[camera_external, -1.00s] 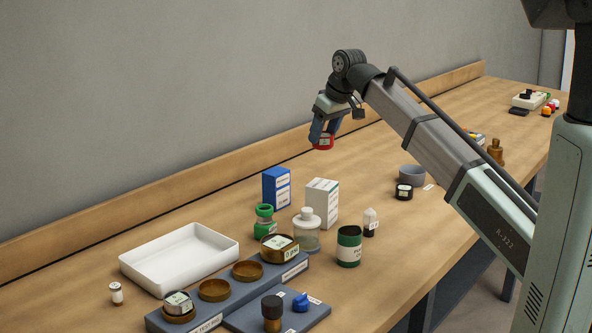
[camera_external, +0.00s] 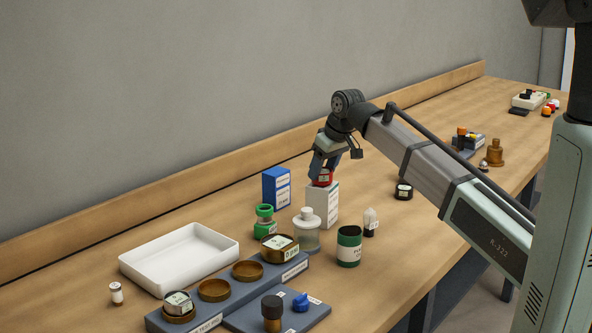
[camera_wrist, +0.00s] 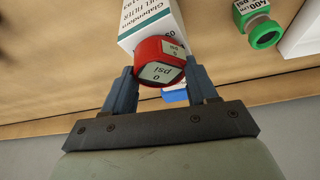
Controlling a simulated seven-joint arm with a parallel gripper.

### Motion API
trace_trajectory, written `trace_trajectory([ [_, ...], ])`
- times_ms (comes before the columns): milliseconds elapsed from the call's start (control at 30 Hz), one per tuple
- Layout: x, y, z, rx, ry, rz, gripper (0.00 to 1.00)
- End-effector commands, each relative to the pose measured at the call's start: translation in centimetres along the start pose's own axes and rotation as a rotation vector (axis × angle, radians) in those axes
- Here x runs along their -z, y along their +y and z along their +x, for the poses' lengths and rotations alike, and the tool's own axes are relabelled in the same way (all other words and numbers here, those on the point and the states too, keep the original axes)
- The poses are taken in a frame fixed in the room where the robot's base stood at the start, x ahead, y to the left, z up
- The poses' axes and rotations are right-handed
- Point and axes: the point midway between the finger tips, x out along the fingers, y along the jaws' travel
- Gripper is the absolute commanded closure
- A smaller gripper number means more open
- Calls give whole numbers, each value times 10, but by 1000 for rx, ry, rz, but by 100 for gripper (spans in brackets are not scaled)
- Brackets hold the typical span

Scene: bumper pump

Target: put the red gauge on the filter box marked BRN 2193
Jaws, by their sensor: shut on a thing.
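The red gauge (camera_external: 324,177) is between the fingers of my gripper (camera_external: 322,172). In the wrist view the gauge (camera_wrist: 163,47) shows a pale face reading "0 psi", and my gripper (camera_wrist: 160,66) is shut on its sides. A white filter box (camera_external: 322,206) stands upright just below the gauge; in the wrist view the box (camera_wrist: 147,14) shows printed text with "FILTER". I cannot tell whether gauge and box touch. A blue box (camera_external: 276,188) stands to the left, mostly hidden behind the gauge in the wrist view (camera_wrist: 174,96). I cannot read BRN 2193 on either box.
A white tray (camera_external: 180,256) lies left. The bench behind the white box, toward the wall, is clear.

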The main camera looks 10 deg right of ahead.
Motion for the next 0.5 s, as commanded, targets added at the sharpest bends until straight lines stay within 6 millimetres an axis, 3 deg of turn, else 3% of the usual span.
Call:
trace_trajectory([
  [267, -1, 0, 2, 0, 0, 0, 78],
  [300, -1, 0, 2, 0, 0, 0, 42],
  [500, -1, 0, 2, 0, 0, 0, 22],
])
